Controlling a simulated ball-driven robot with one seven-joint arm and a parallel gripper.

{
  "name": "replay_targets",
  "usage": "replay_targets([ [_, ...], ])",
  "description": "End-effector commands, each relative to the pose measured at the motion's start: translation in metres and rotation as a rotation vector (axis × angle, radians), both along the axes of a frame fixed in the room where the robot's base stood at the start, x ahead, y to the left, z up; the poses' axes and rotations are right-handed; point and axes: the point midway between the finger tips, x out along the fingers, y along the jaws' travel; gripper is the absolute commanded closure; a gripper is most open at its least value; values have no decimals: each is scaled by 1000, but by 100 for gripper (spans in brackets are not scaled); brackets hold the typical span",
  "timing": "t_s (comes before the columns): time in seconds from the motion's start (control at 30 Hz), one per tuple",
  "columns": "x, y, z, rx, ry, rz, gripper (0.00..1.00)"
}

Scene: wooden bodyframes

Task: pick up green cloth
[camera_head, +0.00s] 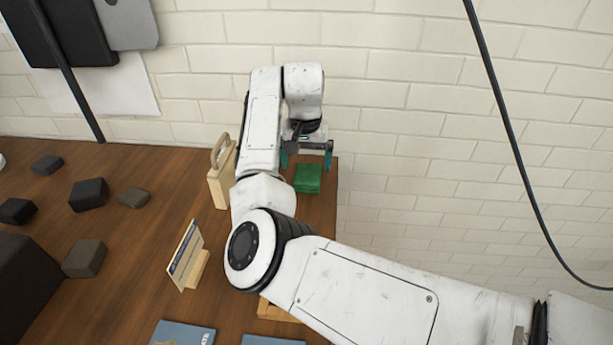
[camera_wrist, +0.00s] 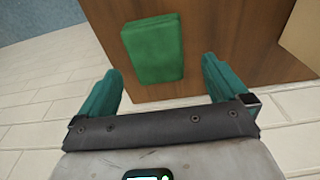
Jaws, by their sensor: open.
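The green cloth (camera_head: 308,178) is a folded block lying on the wooden table near its right edge, in the head view. In the wrist view the green cloth (camera_wrist: 154,49) lies flat on the wood, ahead of the fingers and roughly between their lines. My gripper (camera_head: 307,150) is at the far end of the table, beyond the cloth in the head view. In the wrist view my gripper (camera_wrist: 162,84) has its two teal fingers spread wide with nothing between them. The cloth appears apart from both fingers.
The table (camera_head: 150,240) ends just right of the cloth, near a white brick wall (camera_head: 450,130). A wooden box with a handle (camera_head: 221,178) stands left of my arm. A small upright sign (camera_head: 187,258), several dark blocks (camera_head: 88,194) and blue booklets (camera_head: 182,334) lie elsewhere.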

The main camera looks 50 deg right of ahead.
Motion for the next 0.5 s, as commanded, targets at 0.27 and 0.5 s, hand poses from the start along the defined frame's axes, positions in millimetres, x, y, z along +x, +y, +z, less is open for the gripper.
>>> replay_targets([
  [0.27, 0, -2, -34, 1, 2, 1, 0],
  [0.5, 0, -3, -37, 2, 1, 0, 0],
])
